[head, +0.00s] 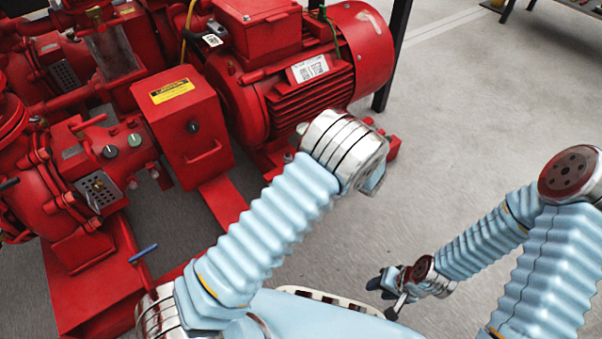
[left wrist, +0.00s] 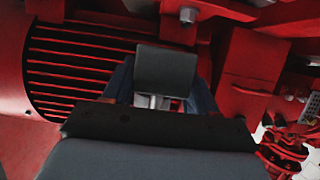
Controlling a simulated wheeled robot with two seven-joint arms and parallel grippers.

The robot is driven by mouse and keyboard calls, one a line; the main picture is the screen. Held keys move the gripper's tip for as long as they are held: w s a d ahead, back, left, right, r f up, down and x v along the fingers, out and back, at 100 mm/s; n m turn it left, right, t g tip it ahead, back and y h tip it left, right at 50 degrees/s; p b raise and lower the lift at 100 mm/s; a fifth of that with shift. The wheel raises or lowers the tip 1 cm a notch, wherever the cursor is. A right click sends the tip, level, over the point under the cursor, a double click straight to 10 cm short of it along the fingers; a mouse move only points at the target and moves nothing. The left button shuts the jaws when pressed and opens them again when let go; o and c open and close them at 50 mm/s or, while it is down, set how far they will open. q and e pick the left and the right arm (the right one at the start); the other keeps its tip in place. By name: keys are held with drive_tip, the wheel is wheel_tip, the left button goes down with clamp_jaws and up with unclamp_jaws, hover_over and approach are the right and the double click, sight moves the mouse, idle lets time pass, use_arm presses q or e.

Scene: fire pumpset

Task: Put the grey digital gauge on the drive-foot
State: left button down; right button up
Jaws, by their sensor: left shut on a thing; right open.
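The dark grey, square-faced gauge (left wrist: 166,70) shows in the left wrist view, between the fingers of my left gripper (left wrist: 163,88). The gripper is shut on it; a short pale stem shows below the square face. In the head view the left wrist hides the gauge and these fingers, beside the lower end of the red motor (head: 305,85). A red foot part (head: 392,150) shows just right of that wrist, low by the motor; I cannot tell whether it is the drive-foot. My right gripper (head: 393,288) is open, low over the floor, away from the pumpset.
Red pumps and pipes fill the left side. A blue rod-like thing (head: 143,252) lies on the red base.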

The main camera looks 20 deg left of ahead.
use_arm(q)
drive_tip(key=a+f, duration=0.1)
drive_tip(key=f, duration=0.1)
drive_tip(key=a+f, duration=0.2)
drive_tip(key=shift+s+a+f+b, duration=0.1)
drive_tip(key=shift+s+a+b, duration=0.05)
drive_tip(key=shift+s+b, duration=0.25)
drive_tip(key=f, duration=0.2)
drive_tip(key=a+f+b, duration=0.1)
drive_tip(key=shift+s+a+f, duration=0.15)
drive_tip(key=shift+s+f, duration=0.05)
drive_tip(key=shift+f, duration=0.55)
drive_tip(key=shift+f, duration=0.15)
drive_tip(key=shift+c, duration=1.6)
unclamp_jaws()
drive_tip(key=shift+r, duration=0.2)
drive_tip(key=p+v, duration=0.1)
drive_tip(key=v, duration=1.1)
drive_tip(key=shift+p, duration=0.35)
